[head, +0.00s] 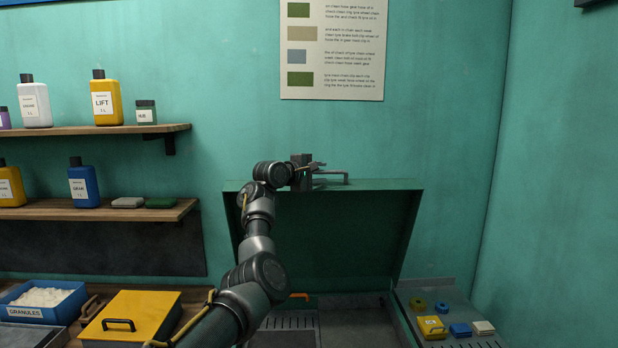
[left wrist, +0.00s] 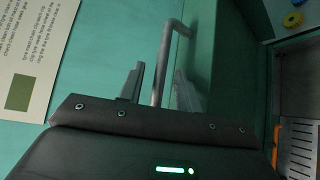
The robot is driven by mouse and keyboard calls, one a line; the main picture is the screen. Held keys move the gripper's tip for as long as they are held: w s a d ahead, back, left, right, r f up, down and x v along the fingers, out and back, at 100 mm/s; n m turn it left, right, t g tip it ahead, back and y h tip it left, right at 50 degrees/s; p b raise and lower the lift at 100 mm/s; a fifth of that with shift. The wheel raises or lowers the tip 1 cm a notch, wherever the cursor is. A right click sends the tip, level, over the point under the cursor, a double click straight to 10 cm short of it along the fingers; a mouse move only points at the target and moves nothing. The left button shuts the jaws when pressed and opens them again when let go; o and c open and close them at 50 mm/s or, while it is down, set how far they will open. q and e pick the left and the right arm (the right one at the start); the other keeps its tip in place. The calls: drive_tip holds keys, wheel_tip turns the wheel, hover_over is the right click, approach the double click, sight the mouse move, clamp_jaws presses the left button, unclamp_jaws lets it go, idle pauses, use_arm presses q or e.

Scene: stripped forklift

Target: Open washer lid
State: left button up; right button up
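The washer lid (head: 330,235) is a dark green panel that stands raised and tilted up at the back of the washer, with the washer's grey inside (head: 355,325) showing below it. Its grey bar handle (head: 332,173) is at the lid's top edge. My left gripper (head: 315,167) is at the left part of this handle. In the left wrist view, the handle (left wrist: 160,75) runs between the two fingers of my left gripper (left wrist: 158,88), with gaps showing beside the bar, so the fingers look open around it. My right gripper is not in view.
Shelves with bottles (head: 105,98) are on the left wall. Below them are a blue granules box (head: 45,302) and a yellow lidded box (head: 130,318). A side ledge (head: 450,300) at right holds small yellow, blue and white items. A poster (head: 332,50) hangs above.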

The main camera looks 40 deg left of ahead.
use_arm(q)
drive_tip(key=b+v, duration=0.6)
drive_tip(key=v, duration=0.3)
drive_tip(key=shift+s, duration=0.2)
drive_tip(key=shift+f, duration=0.1)
